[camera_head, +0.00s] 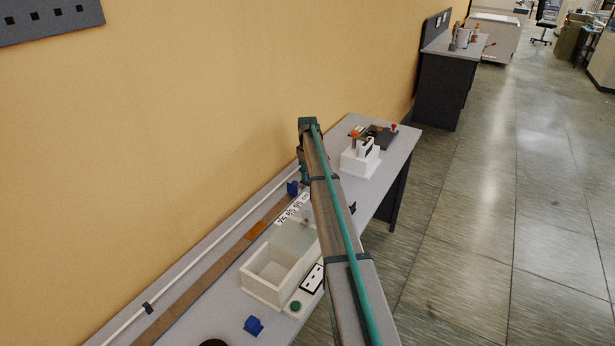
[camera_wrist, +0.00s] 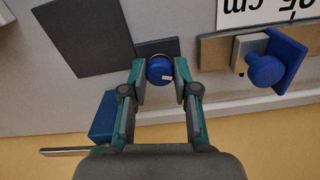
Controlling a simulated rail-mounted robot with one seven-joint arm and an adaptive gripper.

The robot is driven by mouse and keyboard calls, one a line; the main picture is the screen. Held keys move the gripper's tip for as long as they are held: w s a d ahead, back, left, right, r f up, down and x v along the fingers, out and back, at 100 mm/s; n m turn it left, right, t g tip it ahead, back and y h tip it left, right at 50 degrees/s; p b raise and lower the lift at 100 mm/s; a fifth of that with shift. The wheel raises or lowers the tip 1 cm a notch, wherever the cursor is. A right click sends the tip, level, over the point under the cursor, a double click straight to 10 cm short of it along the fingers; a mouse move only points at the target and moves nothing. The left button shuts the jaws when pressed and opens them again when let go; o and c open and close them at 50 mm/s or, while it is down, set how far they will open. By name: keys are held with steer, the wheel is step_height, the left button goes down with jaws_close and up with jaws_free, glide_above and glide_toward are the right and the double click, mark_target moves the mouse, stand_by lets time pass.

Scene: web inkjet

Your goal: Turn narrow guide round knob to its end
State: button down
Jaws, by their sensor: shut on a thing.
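In the wrist view, a round blue knob (camera_wrist: 160,70) with a small white mark sits between the fingertips of my gripper (camera_wrist: 160,82). My gripper is shut on this knob, with one finger on each side. A second round blue knob (camera_wrist: 266,70) sits on a blue block (camera_wrist: 288,58) to the right, apart from my gripper. In the head view my arm hides the gripped knob and my fingertips. A blue guide piece (camera_head: 292,188) shows just left of my arm there. I cannot tell from the pictures which guide is the narrow one.
A printed cm scale (camera_head: 292,208) lies along the bench, and its end shows in the wrist view (camera_wrist: 270,10). A pale open box (camera_head: 275,272), a green button (camera_head: 295,306) and another blue piece (camera_head: 253,326) are nearer. A white device (camera_head: 360,160) stands beyond my arm.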

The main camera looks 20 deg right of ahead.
steer(key=n+b, duration=0.1)
steer(key=n, duration=0.6)
steer(key=shift+w+b, duration=0.1)
steer(key=shift+b, duration=0.2)
steer(key=n, duration=0.4)
steer(key=shift+w+n+b, duration=0.1)
steer(key=shift+n+b, duration=0.35)
steer(key=shift+n, duration=1.45)
steer(key=c, duration=0.9)
jaws_free()
step_height(320, 180, up, 12)
steer(key=shift+r, duration=0.1)
